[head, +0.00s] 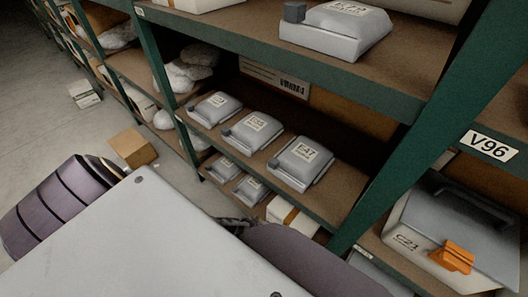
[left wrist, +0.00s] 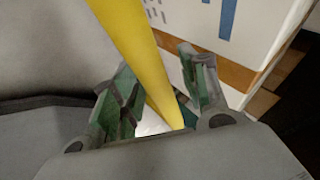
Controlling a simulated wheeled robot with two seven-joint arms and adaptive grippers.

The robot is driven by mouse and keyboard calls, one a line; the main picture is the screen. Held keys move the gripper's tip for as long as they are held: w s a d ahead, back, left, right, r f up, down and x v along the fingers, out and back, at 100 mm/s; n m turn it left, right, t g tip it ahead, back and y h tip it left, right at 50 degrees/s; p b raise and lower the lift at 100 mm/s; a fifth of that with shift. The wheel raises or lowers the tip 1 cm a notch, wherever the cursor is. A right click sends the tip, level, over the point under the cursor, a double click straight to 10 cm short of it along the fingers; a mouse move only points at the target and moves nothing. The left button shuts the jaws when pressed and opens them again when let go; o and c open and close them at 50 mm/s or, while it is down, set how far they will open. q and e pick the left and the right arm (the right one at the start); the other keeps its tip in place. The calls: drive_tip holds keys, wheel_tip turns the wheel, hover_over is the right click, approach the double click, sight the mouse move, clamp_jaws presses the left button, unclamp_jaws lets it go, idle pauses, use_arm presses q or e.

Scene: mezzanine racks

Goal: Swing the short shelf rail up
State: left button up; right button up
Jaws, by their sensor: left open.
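A yellow bar, which looks like the shelf rail (left wrist: 140,55), runs slantwise from the top edge down to the middle of the left wrist view. My left gripper (left wrist: 158,62) is open, with one green-grey finger on each side of the bar. The bar appears to lie between the fingers. I cannot tell whether either finger touches it. Both ends of the bar are out of sight or hidden. The head view shows no yellow rail, and my own body covers its lower part. My right gripper is in neither view.
Green-framed racks (head: 270,52) with brown shelves hold several grey cases (head: 300,163). A grey box with an orange latch (head: 453,257) stands at the lower right, under a V96 label (head: 488,146). A cardboard box (head: 132,148) sits on the floor. The aisle at left is mostly clear.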

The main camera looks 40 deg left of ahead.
use_arm(q)
drive_tip(key=shift+s+a+r, duration=0.15)
drive_tip(key=shift+a+r, duration=0.15)
drive_tip(key=shift+v, duration=0.8)
drive_tip(key=v, duration=0.9)
drive_tip(key=shift+d, duration=0.15)
drive_tip(key=shift+s, duration=0.1)
drive_tip(key=shift+s, duration=0.1)
idle(0.7)
